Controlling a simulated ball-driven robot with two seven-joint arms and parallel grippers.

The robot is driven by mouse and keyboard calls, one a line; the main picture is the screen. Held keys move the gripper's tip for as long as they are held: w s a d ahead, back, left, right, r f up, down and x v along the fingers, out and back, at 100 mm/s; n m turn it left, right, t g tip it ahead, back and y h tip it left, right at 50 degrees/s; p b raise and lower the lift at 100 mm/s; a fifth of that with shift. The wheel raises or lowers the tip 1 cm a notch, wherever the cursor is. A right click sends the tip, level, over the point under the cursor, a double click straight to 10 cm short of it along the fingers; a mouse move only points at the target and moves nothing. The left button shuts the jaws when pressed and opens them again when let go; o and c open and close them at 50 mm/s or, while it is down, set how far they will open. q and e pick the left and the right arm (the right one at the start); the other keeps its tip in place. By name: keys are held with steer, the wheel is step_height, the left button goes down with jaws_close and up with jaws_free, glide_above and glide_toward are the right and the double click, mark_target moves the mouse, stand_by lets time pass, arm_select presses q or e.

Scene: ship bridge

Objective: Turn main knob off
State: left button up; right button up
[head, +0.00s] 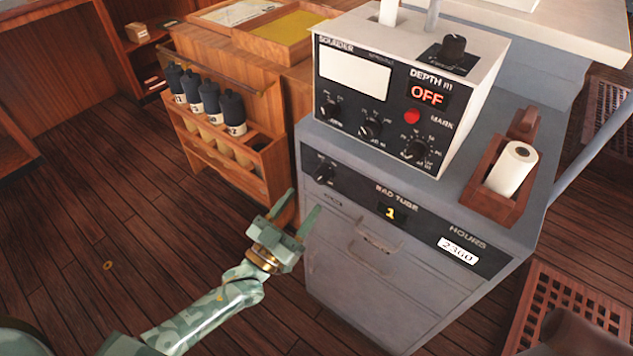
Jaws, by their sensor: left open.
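A white sounder box (410,70) with a black front panel stands on a grey cabinet (350,255). A large black knob (453,47) sits on the sounder's top face. Three smaller knobs are on its front: left (330,109), middle (370,129) and right (416,150). One more knob (323,171) is on the cabinet's upper strip. No readable label shows which is the main knob. The depth display (428,94) reads OFF in red. My left gripper (304,203) is open and empty, left of the cabinet and below its knob, apart from the knobs. My right gripper is out of view.
A wooden rack (235,150) with several dark bottles stands left of the cabinet. A wooden holder (488,205) with a white roll (511,168) sits on the cabinet's right side. A handle (378,236) sticks out of its front. The wooden floor (90,225) at left is mostly clear.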

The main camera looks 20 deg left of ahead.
mark_target(318, 182)
arm_select(q)
steer(key=x, duration=0.6)
steer(key=shift+w+r, duration=0.1)
steer(key=shift+w, duration=0.2)
steer(key=shift+d, duration=0.1)
steer(key=c, duration=1)
